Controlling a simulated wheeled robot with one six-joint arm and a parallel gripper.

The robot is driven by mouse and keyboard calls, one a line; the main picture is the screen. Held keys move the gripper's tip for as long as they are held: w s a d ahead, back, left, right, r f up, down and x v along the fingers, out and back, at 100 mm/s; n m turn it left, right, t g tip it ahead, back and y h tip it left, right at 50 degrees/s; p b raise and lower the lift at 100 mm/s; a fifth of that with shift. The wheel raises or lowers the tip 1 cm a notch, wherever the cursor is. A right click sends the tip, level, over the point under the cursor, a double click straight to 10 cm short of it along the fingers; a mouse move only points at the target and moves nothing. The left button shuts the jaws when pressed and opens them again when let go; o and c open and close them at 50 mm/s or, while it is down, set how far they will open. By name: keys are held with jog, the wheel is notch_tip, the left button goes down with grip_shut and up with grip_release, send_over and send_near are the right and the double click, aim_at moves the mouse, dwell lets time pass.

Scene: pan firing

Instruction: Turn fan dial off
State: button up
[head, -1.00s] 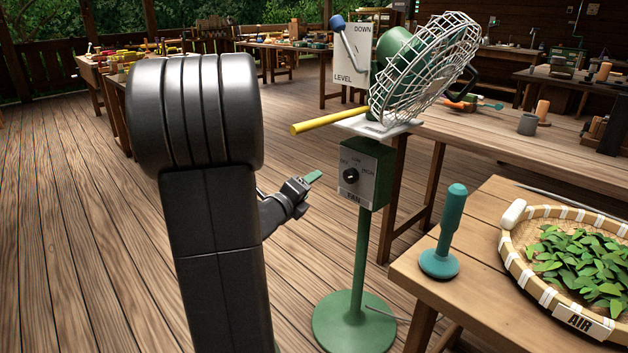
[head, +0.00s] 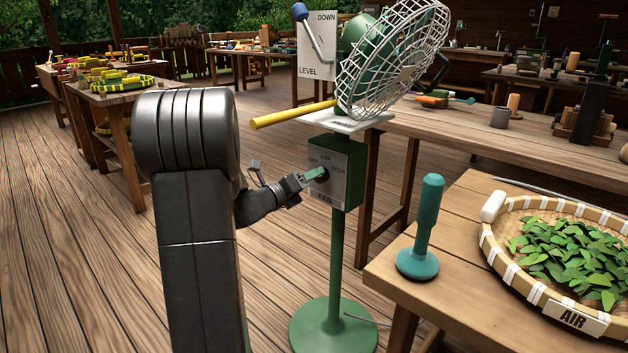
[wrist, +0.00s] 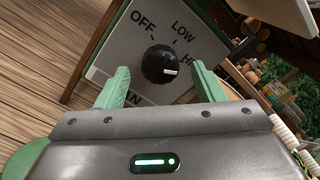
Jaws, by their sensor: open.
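The fan dial (wrist: 159,64) is a round black knob on a grey plate marked OFF, LOW and HIGH. Its white mark points right, nearest the HIGH label. The plate is on the green fan control box (head: 354,178), below the caged fan (head: 393,62). My gripper (head: 319,173) is at the front of the plate. In the wrist view its green fingers are open, one on each side of the knob, with visible gaps. I cannot tell how far the fingertips are from the plate.
A yellow bar (head: 292,114) sticks out left above the box. A lever with a blue knob (head: 300,11) stands behind. At right, a table holds a teal handled tool (head: 427,225) and a basket of leaves (head: 492,250). The floor at left is clear.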

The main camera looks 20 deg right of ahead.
jog(key=shift+x, duration=1.35)
jog(key=c, duration=1)
jog(key=shift+o, duration=0.2)
jog(key=shift+n, duration=0.4)
jog(key=n+p, duration=0.5)
jog(key=n, duration=0.2)
jog(key=n+p, duration=0.5)
jog(key=n, duration=0.3)
jog(key=n+p, duration=0.5)
jog(key=n, duration=0.3)
jog(key=shift+s+f, duration=0.1)
jog(key=shift+f, duration=0.3)
jog(key=shift+n, duration=0.3)
